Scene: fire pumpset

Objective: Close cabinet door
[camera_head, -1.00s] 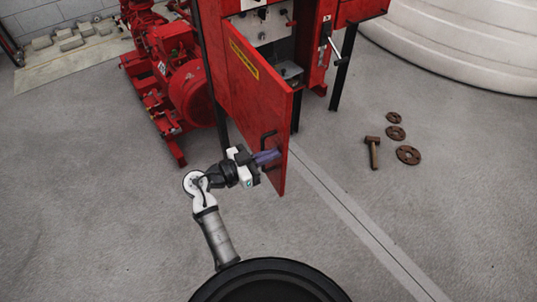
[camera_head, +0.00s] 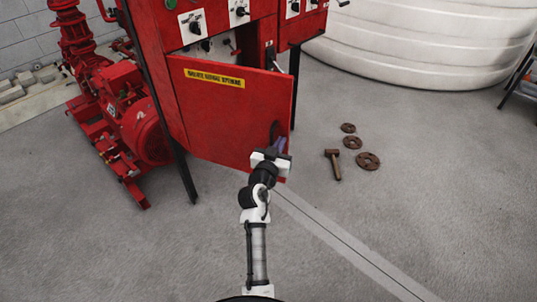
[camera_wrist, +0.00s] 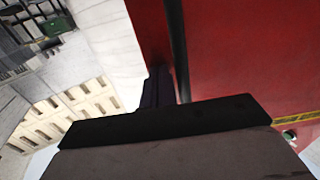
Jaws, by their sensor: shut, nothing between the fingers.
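The red cabinet door (camera_head: 215,115) with a yellow label strip stands partly open in the head view, hinged at its left and covering most of the cabinet opening. A gap shows at its right and top. Its dark handle (camera_head: 274,133) is near the right edge. My gripper (camera_head: 281,146) is shut and empty at the door's lower right, by the handle; whether it touches the door I cannot tell. In the wrist view the red door face (camera_wrist: 240,60) fills the right, and a dark bar, likely the handle, runs beside my fingers (camera_wrist: 158,88).
The red cabinet (camera_head: 185,30) stands on dark legs. A red pump (camera_head: 125,105) is at the left. A hammer (camera_head: 334,165) and rusty discs (camera_head: 368,161) lie on the floor at the right. A big white tank (camera_head: 420,40) is behind. The front floor is clear.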

